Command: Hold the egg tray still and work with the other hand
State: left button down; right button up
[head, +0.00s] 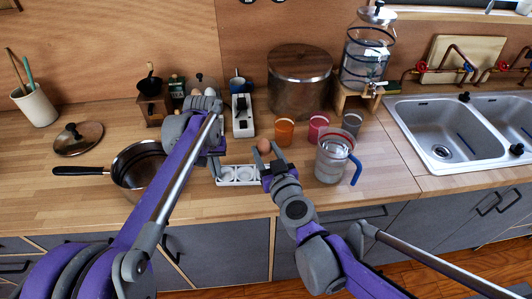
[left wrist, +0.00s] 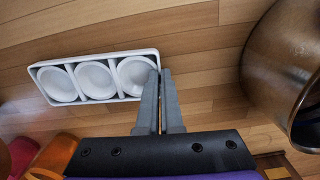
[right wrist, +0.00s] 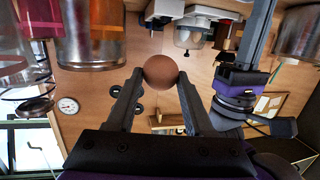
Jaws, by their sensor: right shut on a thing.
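The white egg tray (head: 238,183) lies on the wooden counter, with several round cups in a row. The cups in view are empty, and it also shows in the left wrist view (left wrist: 93,55). My left gripper (left wrist: 160,72) is at one end of the tray, fingers close together around the end wall; whether they pinch it I cannot tell. My right gripper (head: 264,152) is shut on a brown egg (right wrist: 161,70), which also shows in the head view (head: 264,145), raised near the tray's right end. Pale rounded things, perhaps eggs (head: 209,92), show behind my left arm.
A saucepan (head: 138,168) stands left of the tray, partly hidden by my left arm. A water jug (head: 331,160) stands close right of my right gripper. Orange (head: 284,132), pink (head: 317,126) and grey (head: 351,123) cups stand behind. A sink (head: 440,130) is at right.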

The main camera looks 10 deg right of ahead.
pick_arm(q)
jog(key=c, duration=1)
grip_release()
notch_tip(320, 180, up, 12)
